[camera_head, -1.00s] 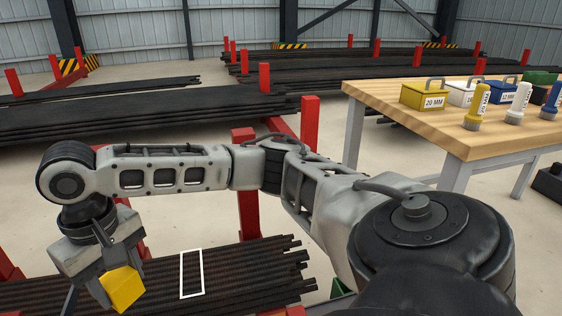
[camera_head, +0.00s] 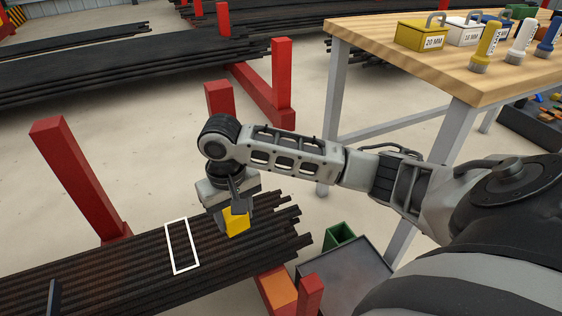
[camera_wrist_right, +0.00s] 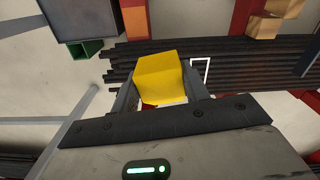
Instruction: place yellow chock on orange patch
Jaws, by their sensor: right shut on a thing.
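The yellow chock (camera_head: 237,222) is held between the fingers of my right gripper (camera_head: 234,212), above the dark bars near their right ends. In the right wrist view the yellow chock (camera_wrist_right: 160,75) sits between the two grey fingers and hides part of the bars. An orange patch (camera_head: 281,291) shows on a red support by the bar ends, below and to the right of the chock in the head view. My left gripper is not in view.
A white rectangular outline (camera_head: 182,246) lies on the bars (camera_head: 130,265), left of the gripper. Red posts (camera_head: 75,175) rise around the rack. A grey tray (camera_head: 345,272) and a green bin (camera_head: 340,235) stand at right, near the wooden table (camera_head: 440,75).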

